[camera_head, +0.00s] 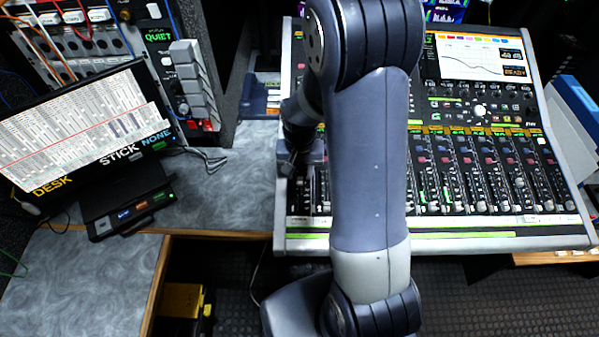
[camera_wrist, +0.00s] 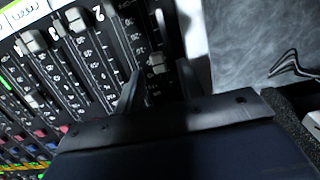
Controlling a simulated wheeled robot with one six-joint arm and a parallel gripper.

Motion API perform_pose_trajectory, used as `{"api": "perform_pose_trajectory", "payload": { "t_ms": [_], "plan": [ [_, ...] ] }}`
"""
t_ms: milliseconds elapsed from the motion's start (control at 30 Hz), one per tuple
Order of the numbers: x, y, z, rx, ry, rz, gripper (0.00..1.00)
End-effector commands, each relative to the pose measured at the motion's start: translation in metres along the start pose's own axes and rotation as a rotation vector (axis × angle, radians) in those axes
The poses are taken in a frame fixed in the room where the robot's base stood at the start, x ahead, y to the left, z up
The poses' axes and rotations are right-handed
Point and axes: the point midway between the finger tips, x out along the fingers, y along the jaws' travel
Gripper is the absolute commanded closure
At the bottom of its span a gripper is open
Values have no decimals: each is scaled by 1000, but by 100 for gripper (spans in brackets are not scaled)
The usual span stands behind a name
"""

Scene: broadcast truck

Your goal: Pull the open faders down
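The mixing console (camera_head: 470,225) fills the right half of the head view, with a row of faders along its near part. My gripper (camera_head: 292,168) is over the console's left end, partly hidden by my arm. In the wrist view my gripper (camera_wrist: 160,78) has its fingers apart, one on each side of the end fader's cap (camera_wrist: 156,63). That cap stands partway along its slot; contact with the fingers cannot be told. Two neighbouring caps, on fader 2 (camera_wrist: 76,18) and fader 3 (camera_wrist: 35,41), sit nearer the label strip. Another cap (camera_wrist: 31,100) is farther up its slot.
A monitor (camera_head: 85,130) reading DESK, STICK, NONE stands on the desk at left, with a small dark box (camera_head: 130,212) before it. A rack (camera_head: 185,85) stands behind. Grey desk surface (camera_head: 235,190) is clear between monitor and console. My arm hides the console's middle.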

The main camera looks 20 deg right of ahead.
Motion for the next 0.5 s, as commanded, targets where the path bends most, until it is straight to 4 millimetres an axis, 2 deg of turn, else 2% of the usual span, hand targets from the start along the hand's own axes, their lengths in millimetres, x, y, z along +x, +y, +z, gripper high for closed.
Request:
{"api": "perform_pose_trajectory", "payload": {
  "t_ms": [200,500],
  "plan": [
    [13,0,0,0,1,0,64],
    [14,0,0,0,1,0,65]
  ]
}}
